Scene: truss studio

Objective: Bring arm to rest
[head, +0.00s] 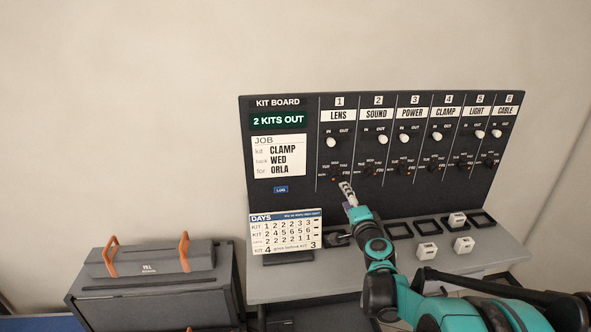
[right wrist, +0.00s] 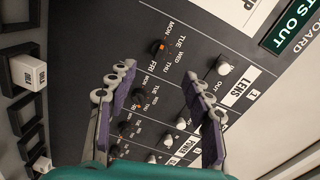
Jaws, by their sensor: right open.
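My right gripper (head: 347,190) is in front of the dark kit board (head: 285,195), near the lower part of the LENS and SOUND columns. Its arm rises from the lower right. In the right wrist view the two purple-padded fingers (right wrist: 155,80) are apart with nothing held between them. The LENS day dial (right wrist: 157,47) lies beyond the fingertips, apparently clear of them. The white LENS switch knob (right wrist: 223,66) is off to the right there. My left gripper is not in view.
White blocks (head: 427,251) and dark square frames (head: 398,230) sit on the grey ledge (head: 280,287). A DAYS card (head: 286,233) stands at the ledge's left. A grey case with orange handles (head: 150,260) lies on a cabinet (head: 155,305) at left. The wall above is clear.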

